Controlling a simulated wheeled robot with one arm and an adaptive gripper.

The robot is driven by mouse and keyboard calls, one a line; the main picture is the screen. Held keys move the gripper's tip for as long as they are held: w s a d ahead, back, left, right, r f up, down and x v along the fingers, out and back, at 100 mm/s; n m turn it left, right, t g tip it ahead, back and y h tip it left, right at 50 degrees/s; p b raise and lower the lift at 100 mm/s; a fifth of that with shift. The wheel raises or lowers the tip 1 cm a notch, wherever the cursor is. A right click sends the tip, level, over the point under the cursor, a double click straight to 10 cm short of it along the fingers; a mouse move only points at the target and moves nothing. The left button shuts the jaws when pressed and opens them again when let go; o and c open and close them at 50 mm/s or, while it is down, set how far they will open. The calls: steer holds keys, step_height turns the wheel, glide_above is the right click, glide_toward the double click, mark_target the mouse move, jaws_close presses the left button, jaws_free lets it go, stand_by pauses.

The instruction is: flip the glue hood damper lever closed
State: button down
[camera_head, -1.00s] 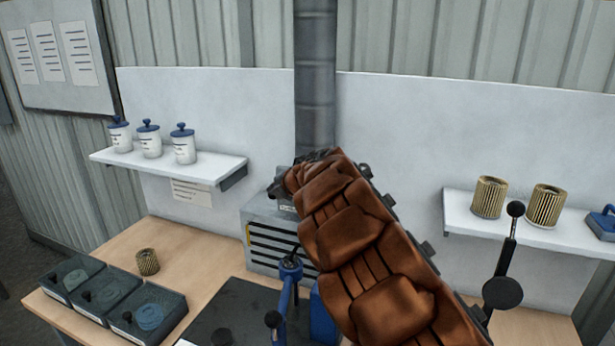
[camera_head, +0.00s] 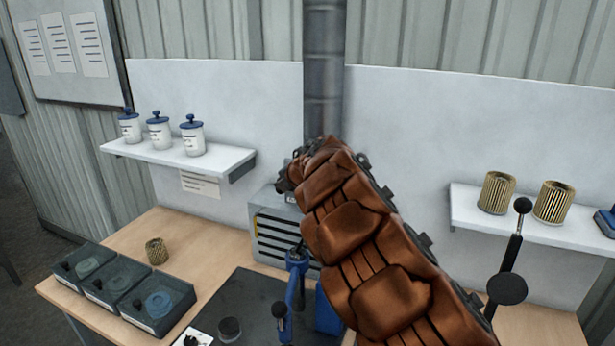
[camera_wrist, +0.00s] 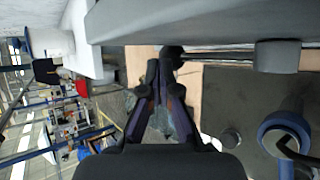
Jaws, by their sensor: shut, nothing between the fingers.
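The glue hood (camera_head: 270,238) is a grey slatted box at the back of the bench, below a grey duct (camera_head: 323,75). My arm in its brown cover hides its right part. I cannot make out the damper lever in the head view. In the wrist view a grey rod (camera_wrist: 215,56) with a dark round end lies under a grey housing edge; it may be the lever. My gripper (camera_wrist: 160,68) is shut and empty, its fingertips near that dark end; whether they touch I cannot tell. In the head view my gripper (camera_head: 285,183) is a dark, partly hidden shape at the hood's top.
A blue stand (camera_head: 297,262) rises in front of the hood. A black ball-ended handle (camera_head: 512,250) stands at right, before a shelf with pleated cartridges (camera_head: 496,193). Jars (camera_head: 160,133) stand on the left shelf.

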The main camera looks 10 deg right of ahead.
steer(key=s+r+b, duration=0.2)
steer(key=s+r, duration=0.6)
steer(key=r, duration=0.3)
steer(key=shift+a+r, duration=0.2)
steer(key=shift+r, duration=0.05)
steer(key=shift+w, duration=0.1)
